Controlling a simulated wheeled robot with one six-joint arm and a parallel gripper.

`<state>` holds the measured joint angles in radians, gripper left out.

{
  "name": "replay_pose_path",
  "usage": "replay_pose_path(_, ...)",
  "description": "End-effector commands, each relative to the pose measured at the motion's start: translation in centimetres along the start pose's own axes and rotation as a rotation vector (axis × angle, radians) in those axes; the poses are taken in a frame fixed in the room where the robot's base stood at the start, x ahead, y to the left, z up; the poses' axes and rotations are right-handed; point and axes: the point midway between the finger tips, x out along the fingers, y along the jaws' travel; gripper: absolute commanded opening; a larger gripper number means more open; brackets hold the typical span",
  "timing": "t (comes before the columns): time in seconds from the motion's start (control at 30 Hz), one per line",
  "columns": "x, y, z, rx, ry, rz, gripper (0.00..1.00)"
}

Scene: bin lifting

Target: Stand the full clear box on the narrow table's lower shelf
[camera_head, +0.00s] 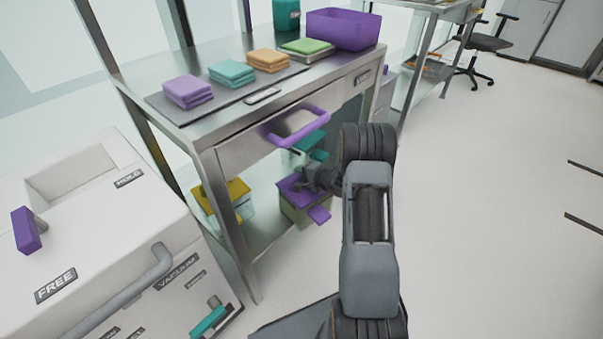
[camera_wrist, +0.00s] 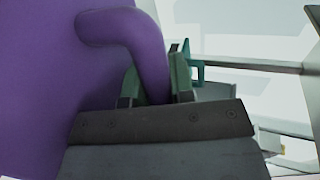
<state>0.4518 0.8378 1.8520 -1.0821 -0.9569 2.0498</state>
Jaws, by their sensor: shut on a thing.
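A clear box (camera_head: 304,207) with a purple lid and greenish contents is at the lower level of the narrow steel table (camera_head: 222,143). My gripper (camera_head: 318,178) is at its lid, partly hiding it. In the wrist view my gripper (camera_wrist: 155,88) is shut on the purple lid's handle (camera_wrist: 145,50), and the purple lid (camera_wrist: 45,85) fills the left side. The lower shelf (camera_head: 262,222) shows beside the box. Whether the box touches the shelf or hangs just above it, I cannot tell.
A yellow-lidded box (camera_head: 232,198) stands left on the shelf; a teal-lidded box (camera_head: 310,148) is farther back. A purple drawer handle (camera_head: 298,126) sticks out above. A white machine (camera_head: 90,220) stands at the left. Open floor (camera_head: 490,200) lies to the right.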

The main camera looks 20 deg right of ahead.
Motion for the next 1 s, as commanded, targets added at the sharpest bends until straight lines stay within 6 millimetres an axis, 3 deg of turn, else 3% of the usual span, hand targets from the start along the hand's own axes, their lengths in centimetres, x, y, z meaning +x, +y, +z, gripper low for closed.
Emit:
replay_pose_path(0.17, 0.1, -0.1, -0.1, -0.002, 0.0, -0.005, 0.0)
replay_pose_path(0.2, 0.1, 0.2, 0.0, 0.0, 0.0, 0.001, 0.26)
replay_pose_path(0.43, 0.1, 0.2, 0.0, 0.0, 0.0, 0.001, 0.48)
replay_pose_path(0.77, -0.2, -0.1, 0.0, 0.001, 0.001, 0.002, 0.48)
replay_pose_path(1.0, -4.1, -0.4, -0.1, 0.003, 0.003, 0.002, 0.48)
